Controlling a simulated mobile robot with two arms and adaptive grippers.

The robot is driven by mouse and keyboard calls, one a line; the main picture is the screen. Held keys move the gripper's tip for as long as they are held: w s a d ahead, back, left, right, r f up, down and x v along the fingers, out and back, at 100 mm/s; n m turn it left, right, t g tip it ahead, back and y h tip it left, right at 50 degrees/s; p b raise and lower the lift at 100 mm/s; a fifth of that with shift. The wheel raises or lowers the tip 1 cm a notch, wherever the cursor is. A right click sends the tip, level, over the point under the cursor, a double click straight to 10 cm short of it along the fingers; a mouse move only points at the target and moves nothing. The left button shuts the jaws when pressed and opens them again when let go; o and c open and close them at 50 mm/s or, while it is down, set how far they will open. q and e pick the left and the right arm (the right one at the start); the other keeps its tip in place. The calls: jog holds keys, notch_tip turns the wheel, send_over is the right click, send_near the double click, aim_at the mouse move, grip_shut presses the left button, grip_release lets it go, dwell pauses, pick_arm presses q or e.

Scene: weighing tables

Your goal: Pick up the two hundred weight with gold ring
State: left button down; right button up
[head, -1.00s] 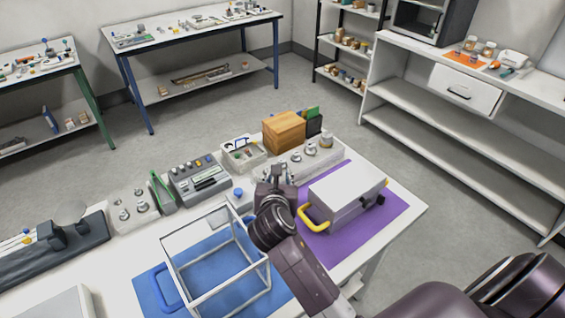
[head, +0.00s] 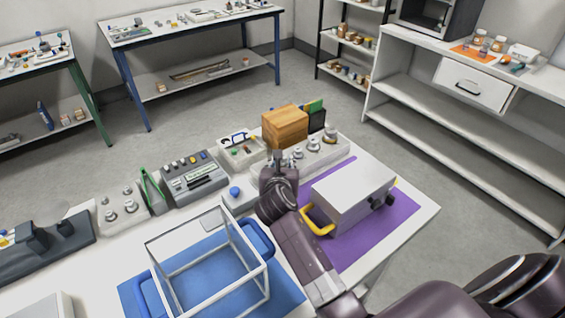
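Several silver knobbed weights stand on a pale rack (head: 340,150) at the back right of the near table. The weight at its right end (head: 331,134) has a tan-gold tint; its marking is too small to read. More silver weights stand on a second rack (head: 120,212) at the left; no gold ring can be made out there. My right gripper (head: 278,158) is just left of the right rack, in front of the wooden box. Its fingers are seen end-on and small, so their opening is unclear. No weight is visibly lifted. My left gripper is out of view.
A wooden box (head: 285,126) stands behind the right rack. A grey-white box with a yellow handle (head: 352,195) sits on a purple mat (head: 400,208). A clear-sided frame case (head: 205,262) stands on a blue mat. A button panel (head: 195,178) lies between the racks.

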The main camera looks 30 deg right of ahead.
jog(key=shift+x, duration=0.8)
jog(key=shift+s+a, duration=0.1)
jog(key=shift+c, duration=0.6)
grip_shut()
jog(key=shift+r, duration=0.1)
